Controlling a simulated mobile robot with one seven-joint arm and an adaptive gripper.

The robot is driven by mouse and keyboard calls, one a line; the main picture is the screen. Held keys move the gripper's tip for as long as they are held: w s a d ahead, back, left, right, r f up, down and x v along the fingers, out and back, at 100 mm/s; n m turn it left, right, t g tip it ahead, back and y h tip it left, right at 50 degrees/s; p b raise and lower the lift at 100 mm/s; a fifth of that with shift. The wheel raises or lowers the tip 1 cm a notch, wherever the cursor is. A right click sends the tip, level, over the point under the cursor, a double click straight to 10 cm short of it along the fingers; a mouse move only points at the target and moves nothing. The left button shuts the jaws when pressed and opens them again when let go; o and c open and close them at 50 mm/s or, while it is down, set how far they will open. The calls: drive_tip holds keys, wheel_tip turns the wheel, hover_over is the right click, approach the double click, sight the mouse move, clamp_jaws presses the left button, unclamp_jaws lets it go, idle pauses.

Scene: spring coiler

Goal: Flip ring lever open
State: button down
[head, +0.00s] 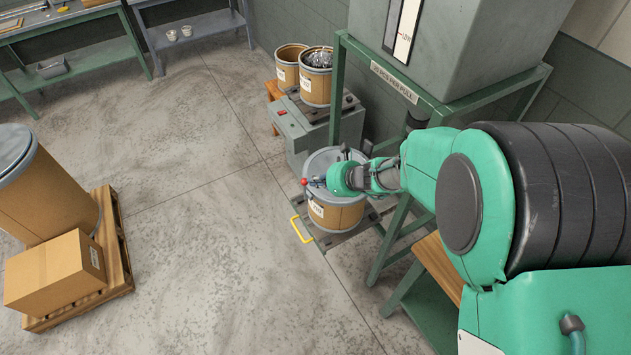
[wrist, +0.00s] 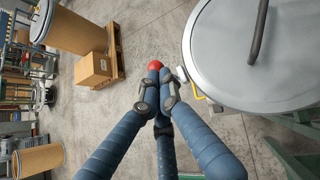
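The drum (head: 335,213) is tan with a grey lid and stands on a low platform below the green frame. Its round grey lid (wrist: 225,55) with a dark bar handle fills the right of the wrist view. A red knob (head: 304,182) is at the drum's left rim; it also shows in the wrist view (wrist: 155,64). My gripper (head: 316,182) reaches over the lid from the right. In the wrist view its blue fingers (wrist: 160,72) converge, tips together, right at the red knob. Whether they grip the lever or only touch the knob is unclear; the lever arm is hidden.
The grey machine box (head: 315,135) and two open drums (head: 317,85) stand behind. A pallet (head: 120,265) with a carton (head: 55,272) and a lidded drum is far left. The floor between is clear.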

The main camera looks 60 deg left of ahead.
idle(0.4)
drive_tip(key=p+v, duration=0.1)
drive_tip(key=v, duration=1.2)
drive_tip(key=shift+w+d+f, duration=0.2)
idle(0.4)
